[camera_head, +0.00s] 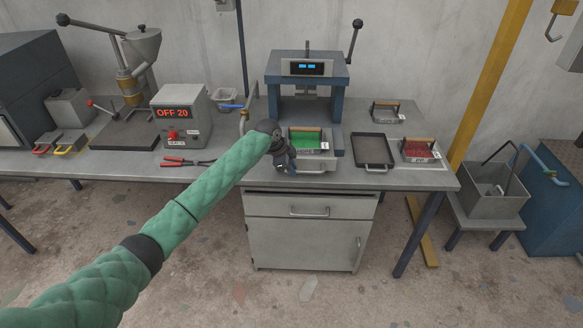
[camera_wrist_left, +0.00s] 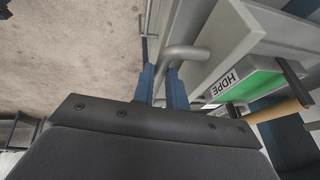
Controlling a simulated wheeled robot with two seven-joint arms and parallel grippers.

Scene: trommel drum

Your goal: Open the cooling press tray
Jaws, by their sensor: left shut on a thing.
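The cooling press (camera_head: 308,70) is a blue frame with a lit display, standing at the back middle of the bench. Its grey tray (camera_head: 318,165) shows low at the front, beneath a container of green material (camera_head: 304,140). My left gripper (camera_head: 290,165) is at the left part of the tray front and hides that part. In the left wrist view, the blue fingers of my left gripper (camera_wrist_left: 163,84) are shut on a bent grey tube handle (camera_wrist_left: 187,52). The green container labelled HDPE (camera_wrist_left: 240,84) is right of it. My right gripper is not in view.
A dark empty tray (camera_head: 372,151) and a container of red material (camera_head: 419,151) stand right of the press. A control box reading OFF 20 (camera_head: 181,115) and red-handled pliers (camera_head: 186,162) are to the left. A drawer cabinet (camera_head: 311,228) is below.

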